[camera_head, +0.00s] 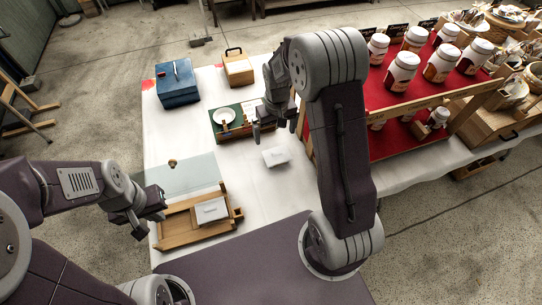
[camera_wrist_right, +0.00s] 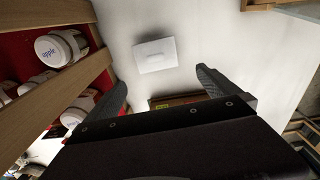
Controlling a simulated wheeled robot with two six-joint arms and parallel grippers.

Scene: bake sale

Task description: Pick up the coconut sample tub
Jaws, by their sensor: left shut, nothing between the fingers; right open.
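In the right wrist view one jar (camera_wrist_right: 61,48) reads "apple". I cannot read a coconut label on any jar or tub. Something small and white in a wooden holder (camera_head: 437,118) sits on the lower level; I cannot tell what it is. My right gripper (camera_head: 273,127) is open and empty above the white table, left of the display; its fingers also show in the right wrist view (camera_wrist_right: 163,85). My left gripper (camera_head: 146,217) is shut and empty near the wooden tray.
A wooden tray (camera_head: 180,238) holds another card. The display's wooden rail (camera_wrist_right: 42,100) is close beside my right gripper.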

